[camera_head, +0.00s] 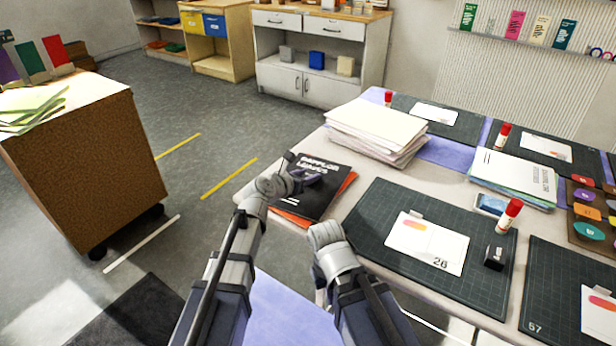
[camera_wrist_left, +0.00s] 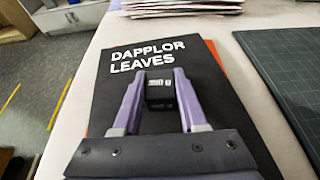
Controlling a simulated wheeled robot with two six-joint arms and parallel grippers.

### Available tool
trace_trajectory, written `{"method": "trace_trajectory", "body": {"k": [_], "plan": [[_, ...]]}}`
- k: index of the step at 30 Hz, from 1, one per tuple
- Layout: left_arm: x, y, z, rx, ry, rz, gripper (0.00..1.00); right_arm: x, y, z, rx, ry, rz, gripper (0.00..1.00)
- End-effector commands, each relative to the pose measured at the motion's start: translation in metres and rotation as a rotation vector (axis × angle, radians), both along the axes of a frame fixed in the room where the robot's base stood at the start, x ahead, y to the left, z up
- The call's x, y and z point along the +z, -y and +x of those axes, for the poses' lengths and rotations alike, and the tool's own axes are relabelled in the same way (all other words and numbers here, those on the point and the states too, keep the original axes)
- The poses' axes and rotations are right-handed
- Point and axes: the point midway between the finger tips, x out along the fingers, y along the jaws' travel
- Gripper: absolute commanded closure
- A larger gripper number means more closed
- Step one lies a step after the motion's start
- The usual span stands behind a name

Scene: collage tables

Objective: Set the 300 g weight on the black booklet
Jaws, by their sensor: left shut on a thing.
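The black booklet (camera_head: 322,201) lies on an orange-red one at the table's left edge, its title "DAPPLOR LEAVES" readable in the left wrist view (camera_wrist_left: 120,92). My left gripper (camera_head: 302,178) is over the booklet. In the left wrist view its purple fingers (camera_wrist_left: 160,82) are shut on a small black block, the weight (camera_wrist_left: 160,95), with pale print too small to read surely. I cannot tell whether the weight touches the cover. My right gripper (camera_head: 324,236) is low by the table's front edge, its fingers not clearly visible.
A dark cutting mat (camera_head: 375,222) right of the booklet holds a white card (camera_head: 428,243), a red-capped glue stick (camera_head: 509,215) and another black block (camera_head: 495,257). A paper stack (camera_head: 375,126) stands behind the booklet. A brown cabinet (camera_head: 85,165) stands left across open floor.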

Motion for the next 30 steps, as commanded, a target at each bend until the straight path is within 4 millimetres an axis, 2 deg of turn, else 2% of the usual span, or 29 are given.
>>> {"method": "trace_trajectory", "body": {"k": [1,8,18,30], "plan": [[-0.001,0.0,0.0,0.0,0.0,0.0,0.55,-0.001,0.0,0.0,0.0,0.0,0.0,1.0],[-0.001,0.0,0.0,0.0,0.0,0.0,0.29,-0.001,0.0,0.0,0.0,0.0,0.0,1.0],[0.005,0.0,0.0,0.0,0.0,0.0,0.28,0.005,0.0,0.0,0.0,0.0,0.0,1.0],[0.035,-0.04,-0.063,0.001,0.0,0.0,0.28,0.036,0.0,0.0,0.0,0.0,0.0,1.0]]}}
